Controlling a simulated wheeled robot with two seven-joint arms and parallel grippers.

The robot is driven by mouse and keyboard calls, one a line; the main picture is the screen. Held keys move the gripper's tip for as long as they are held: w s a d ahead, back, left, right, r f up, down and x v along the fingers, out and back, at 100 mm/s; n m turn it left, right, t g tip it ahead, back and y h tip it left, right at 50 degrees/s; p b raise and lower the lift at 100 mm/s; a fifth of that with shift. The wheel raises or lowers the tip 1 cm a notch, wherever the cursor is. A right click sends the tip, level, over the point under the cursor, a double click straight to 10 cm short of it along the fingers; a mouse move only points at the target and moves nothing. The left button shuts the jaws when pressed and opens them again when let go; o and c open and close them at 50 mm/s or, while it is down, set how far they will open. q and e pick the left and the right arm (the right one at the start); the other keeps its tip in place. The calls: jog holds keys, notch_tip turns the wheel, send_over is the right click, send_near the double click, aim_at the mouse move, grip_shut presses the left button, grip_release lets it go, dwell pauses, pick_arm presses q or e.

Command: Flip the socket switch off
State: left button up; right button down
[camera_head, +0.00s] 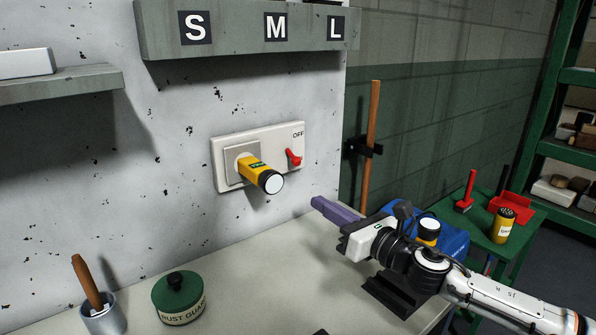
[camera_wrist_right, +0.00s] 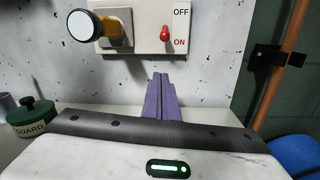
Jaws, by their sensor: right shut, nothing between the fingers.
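The socket plate (camera_head: 275,137) is a white panel on the speckled wall. A yellow and black plug (camera_head: 260,174) sticks out of its left half. The red switch lever (camera_head: 293,157) is on its right half, and the wrist view shows the lever (camera_wrist_right: 165,35) between the OFF and ON labels, its knob tilted down toward ON. My right gripper (camera_head: 320,204) has purple fingers that are shut and empty. It is below and in front of the plate, apart from the lever; in the wrist view its fingertips (camera_wrist_right: 160,77) are below the lever. My left gripper is not in view.
A green rust guard tin (camera_head: 180,298) and a cup (camera_head: 103,317) with a brown handle stand on the counter at left. A ledge (camera_head: 240,41) marked S, M, L is above the plate. A brown pole (camera_head: 372,145) stands right. The space before the lever is clear.

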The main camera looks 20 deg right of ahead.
aim_at(292, 156)
jog(key=w+a+r, duration=0.1)
jog(key=w, duration=0.1)
jog(key=w+a+r+p, duration=0.1)
jog(key=w, duration=0.2)
jog(key=w+a+r+p, duration=0.1)
jog(key=w, duration=0.2)
jog(key=shift+w+a, duration=0.1)
jog(key=shift+w, duration=0.15)
jog(key=shift+s+r+p, duration=0.2)
jog(key=shift+r+p, duration=0.25)
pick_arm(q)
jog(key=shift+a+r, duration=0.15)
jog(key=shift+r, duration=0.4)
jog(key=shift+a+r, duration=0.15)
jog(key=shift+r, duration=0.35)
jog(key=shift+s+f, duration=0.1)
pick_arm(e)
jog(key=shift+d, duration=0.3)
